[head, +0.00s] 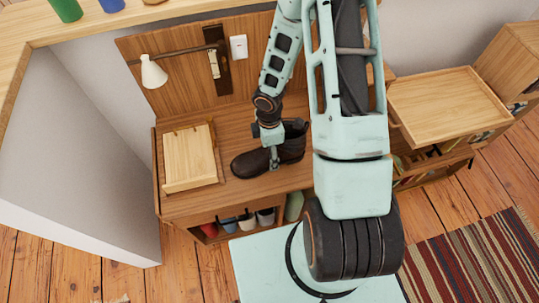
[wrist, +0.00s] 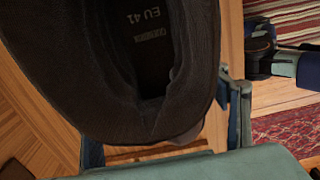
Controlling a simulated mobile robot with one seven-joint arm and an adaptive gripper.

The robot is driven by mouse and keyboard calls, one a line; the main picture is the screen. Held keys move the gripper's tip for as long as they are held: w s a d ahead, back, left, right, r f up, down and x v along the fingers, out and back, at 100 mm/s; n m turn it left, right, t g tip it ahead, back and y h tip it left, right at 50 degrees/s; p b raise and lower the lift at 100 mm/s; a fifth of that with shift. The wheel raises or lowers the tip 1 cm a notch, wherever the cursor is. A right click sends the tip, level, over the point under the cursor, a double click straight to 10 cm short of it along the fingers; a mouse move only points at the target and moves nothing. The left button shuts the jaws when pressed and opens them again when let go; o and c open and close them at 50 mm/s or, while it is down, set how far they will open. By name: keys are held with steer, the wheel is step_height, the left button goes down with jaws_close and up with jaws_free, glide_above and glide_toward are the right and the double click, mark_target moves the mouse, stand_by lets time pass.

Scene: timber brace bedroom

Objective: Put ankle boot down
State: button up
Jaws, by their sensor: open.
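The dark brown ankle boot (head: 248,164) stands upright on the wooden desk top (head: 225,201), toe pointing left in the head view. My gripper (head: 274,162) is open and reaches down at the boot's middle. One finger shows in front of the boot; the other is hidden in the head view. In the wrist view the boot (wrist: 60,75) fills much of the picture, its opening facing the camera, with "EU 41" on the insole. The gripper's fingers show at either side of the boot there. Whether they touch it cannot be told.
A light wooden box or board (head: 190,160) lies left of the boot. A lamp (head: 153,72) and a socket (head: 238,47) are on the back panel. Cups (head: 246,221) stand on the shelf below. A wooden tray-like top (head: 447,103) is at right. A striped rug (head: 470,262) lies on the floor.

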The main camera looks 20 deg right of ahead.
steer(key=shift+c, duration=0.4)
jaws_close()
steer(key=shift+r, duration=0.15)
steer(key=shift+r+p, duration=0.85)
steer(key=shift+p, duration=0.1)
steer(key=s+r+p, duration=1.1)
steer(key=s, duration=0.2)
steer(key=shift+s, duration=0.4)
